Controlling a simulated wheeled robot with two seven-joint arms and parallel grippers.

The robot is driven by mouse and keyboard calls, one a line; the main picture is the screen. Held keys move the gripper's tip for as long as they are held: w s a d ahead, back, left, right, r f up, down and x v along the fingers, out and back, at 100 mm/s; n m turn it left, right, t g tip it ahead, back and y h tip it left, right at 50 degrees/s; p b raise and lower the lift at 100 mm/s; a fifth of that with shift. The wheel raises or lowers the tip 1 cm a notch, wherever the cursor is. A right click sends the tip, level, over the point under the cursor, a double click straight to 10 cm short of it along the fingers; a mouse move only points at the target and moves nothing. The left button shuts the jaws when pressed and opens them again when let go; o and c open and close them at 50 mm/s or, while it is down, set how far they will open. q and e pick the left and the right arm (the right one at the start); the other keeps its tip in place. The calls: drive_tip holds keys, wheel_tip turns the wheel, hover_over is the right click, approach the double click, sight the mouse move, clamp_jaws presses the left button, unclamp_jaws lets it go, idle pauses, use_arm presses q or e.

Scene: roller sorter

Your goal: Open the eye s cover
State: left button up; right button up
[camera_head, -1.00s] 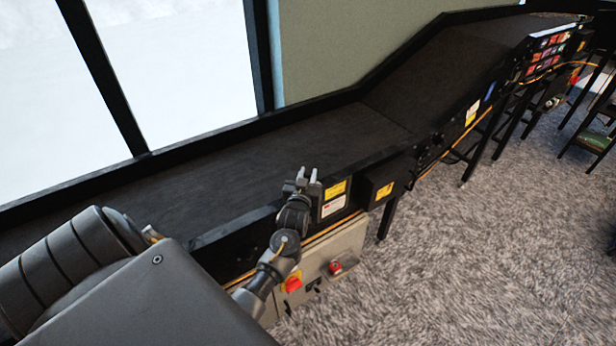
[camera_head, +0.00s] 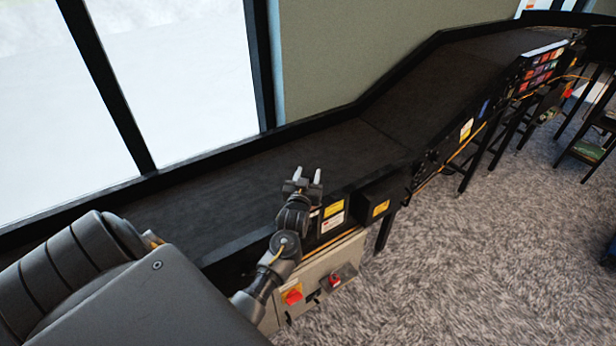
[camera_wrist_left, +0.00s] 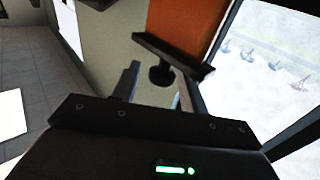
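My left gripper (camera_head: 308,177) is raised at the near edge of the black conveyor, with its two fingers pointing up and a gap between them. It looks open and empty. In the left wrist view the left gripper's fingers (camera_wrist_left: 153,88) also stand apart. A dark knob on a black bar (camera_wrist_left: 160,74), below an orange panel (camera_wrist_left: 188,22), shows beyond the fingers; I cannot tell whether this is the eye's cover. I cannot make out the eye's cover for certain in the head view. My right gripper is not in view.
The black conveyor (camera_head: 230,190) runs from lower left to upper right along the windows. A grey control box with a red switch (camera_head: 293,296) hangs under its near side. A black box with a yellow label (camera_head: 382,199) juts out nearby. Grey carpet (camera_head: 470,270) lies open at right.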

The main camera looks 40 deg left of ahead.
use_arm(q)
drive_tip(key=shift+f, duration=0.1)
drive_tip(key=shift+s+d+f, duration=0.1)
drive_tip(key=shift+s+d, duration=0.05)
drive_tip(key=shift+s, duration=0.1)
drive_tip(key=b+v, duration=0.2)
drive_tip(key=v, duration=0.8)
drive_tip(key=shift+b, duration=0.35)
drive_tip(key=shift+s, duration=0.1)
